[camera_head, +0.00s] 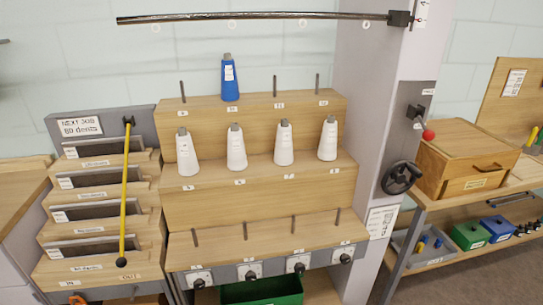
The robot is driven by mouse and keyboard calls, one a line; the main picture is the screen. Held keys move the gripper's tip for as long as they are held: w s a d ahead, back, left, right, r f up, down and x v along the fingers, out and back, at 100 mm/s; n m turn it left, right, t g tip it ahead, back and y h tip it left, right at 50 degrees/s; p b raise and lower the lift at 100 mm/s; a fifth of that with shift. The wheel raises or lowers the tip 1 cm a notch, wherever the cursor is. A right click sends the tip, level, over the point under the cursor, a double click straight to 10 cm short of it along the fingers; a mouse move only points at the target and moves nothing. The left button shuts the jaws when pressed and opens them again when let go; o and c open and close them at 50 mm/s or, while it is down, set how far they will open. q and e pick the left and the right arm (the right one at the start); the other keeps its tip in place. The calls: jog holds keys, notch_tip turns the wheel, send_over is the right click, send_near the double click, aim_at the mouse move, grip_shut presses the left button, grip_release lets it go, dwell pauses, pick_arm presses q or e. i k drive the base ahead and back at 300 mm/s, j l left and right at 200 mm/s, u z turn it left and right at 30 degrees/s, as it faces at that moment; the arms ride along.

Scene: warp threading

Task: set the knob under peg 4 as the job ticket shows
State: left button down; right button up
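Along the front of the lowest rack step is a row of several dark knobs on white plates: the leftmost knob (199,283), a second knob (250,274), a third knob (299,267) and the rightmost knob (345,258). Above them stand thin bare pegs, the rightmost peg (337,216) above the rightmost knob. The small peg labels are too small to read, so I cannot tell which is peg 4. Neither gripper is in view.
White cones, such as one cone (187,152), stand on the middle step; a blue cone (229,79) stands above. A black handwheel (401,177) and a red-knobbed lever (427,134) are on the post. A green bin (262,291) sits below the knobs.

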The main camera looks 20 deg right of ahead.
aim_at(344, 259)
jog(key=z, duration=1.35)
